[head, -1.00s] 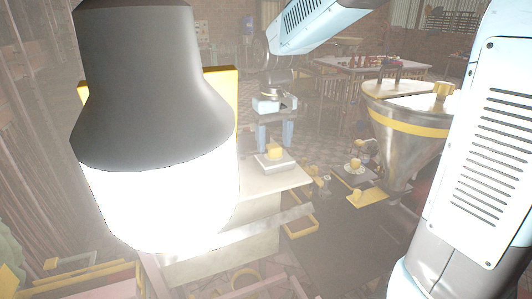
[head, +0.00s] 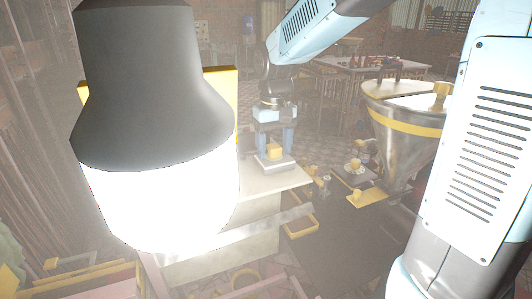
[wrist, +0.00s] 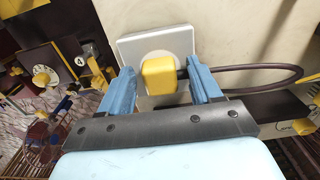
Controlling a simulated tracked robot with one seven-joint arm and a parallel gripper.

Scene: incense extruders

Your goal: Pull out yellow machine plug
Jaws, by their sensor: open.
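The yellow plug (wrist: 158,76) sits in a white socket plate (wrist: 130,48) in the wrist view. A dark cable leaves it and loops out to the right. In the head view the plug (head: 275,152) stands on the plate (head: 273,164), on top of a pale cabinet. My gripper (wrist: 162,72) is open, with one blue finger on each side of the plug. A gap shows to the left finger; the right finger is close to the plug's cable side, and I cannot tell if it touches. The gripper also shows in the head view (head: 275,148), pointing down.
A steel hopper with a yellow band (head: 405,125) stands to the right. Yellow fittings (head: 355,168) lie low beside the cabinet (head: 295,180). A large bright lamp (head: 155,190) blocks the left of the head view. A cluttered table (head: 365,65) stands behind.

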